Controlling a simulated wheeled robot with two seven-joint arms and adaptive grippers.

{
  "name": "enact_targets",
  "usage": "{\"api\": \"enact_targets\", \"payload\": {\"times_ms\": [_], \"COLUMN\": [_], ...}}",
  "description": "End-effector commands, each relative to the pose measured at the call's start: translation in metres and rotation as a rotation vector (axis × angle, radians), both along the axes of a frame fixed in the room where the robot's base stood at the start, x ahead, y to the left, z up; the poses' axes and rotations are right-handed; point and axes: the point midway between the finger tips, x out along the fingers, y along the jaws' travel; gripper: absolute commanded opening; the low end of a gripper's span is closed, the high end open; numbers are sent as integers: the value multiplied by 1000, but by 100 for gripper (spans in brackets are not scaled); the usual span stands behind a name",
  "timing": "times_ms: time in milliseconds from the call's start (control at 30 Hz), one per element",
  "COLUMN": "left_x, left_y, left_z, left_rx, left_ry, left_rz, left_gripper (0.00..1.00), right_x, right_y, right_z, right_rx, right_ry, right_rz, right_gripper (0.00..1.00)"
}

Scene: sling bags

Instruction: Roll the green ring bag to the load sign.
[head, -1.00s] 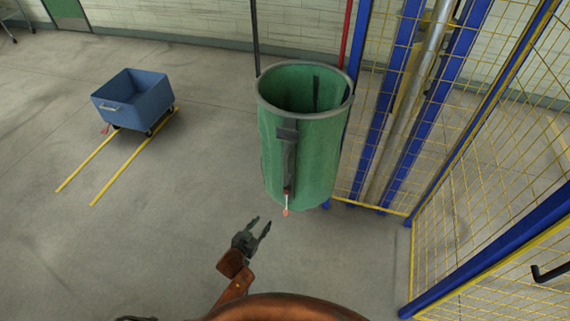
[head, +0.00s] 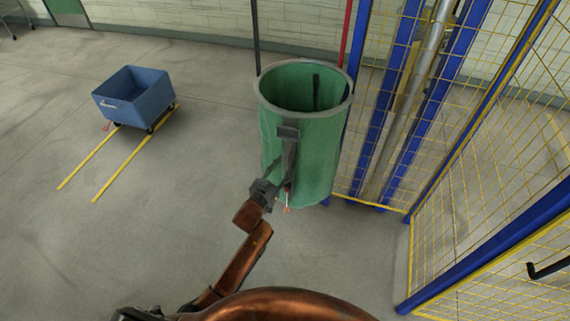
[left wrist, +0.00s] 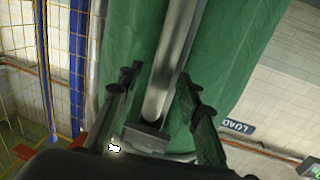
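The green ring bag (head: 312,150) hangs tall and upright, with a grey rim around its open top. A small red-tipped tag hangs at the strap's lower end. My left gripper (head: 278,172) is at the bag's lower front. In the left wrist view my left gripper (left wrist: 162,82) is open, with the strap between its fingers; I cannot tell whether they touch it. The load sign (left wrist: 237,126) is on the tiled wall. My right gripper is not in view.
A blue cart (head: 135,97) stands at the left by two yellow floor lines (head: 120,170). A blue and yellow mesh fence (head: 480,200) is close on the bag's right. A red post (head: 348,35) stands behind the bag. Floor left of the bag is clear.

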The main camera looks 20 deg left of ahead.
Motion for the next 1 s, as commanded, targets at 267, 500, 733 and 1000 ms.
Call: {"api": "enact_targets", "payload": {"times_ms": [267,500,733,1000], "left_x": [5,5,5,5], "left_y": [-1,-1,-2,-2], "left_z": [0,0,0,0], "left_rx": [0,-1,-1,-1], "left_ry": [0,0,0,0], "left_rz": [0,0,0,-1], "left_gripper": [33,22,6,0], "right_x": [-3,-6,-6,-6], "right_y": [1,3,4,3], "right_z": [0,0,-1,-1], "right_rx": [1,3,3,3], "right_ry": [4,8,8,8], "right_rz": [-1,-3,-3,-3], "right_gripper": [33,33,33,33]}}
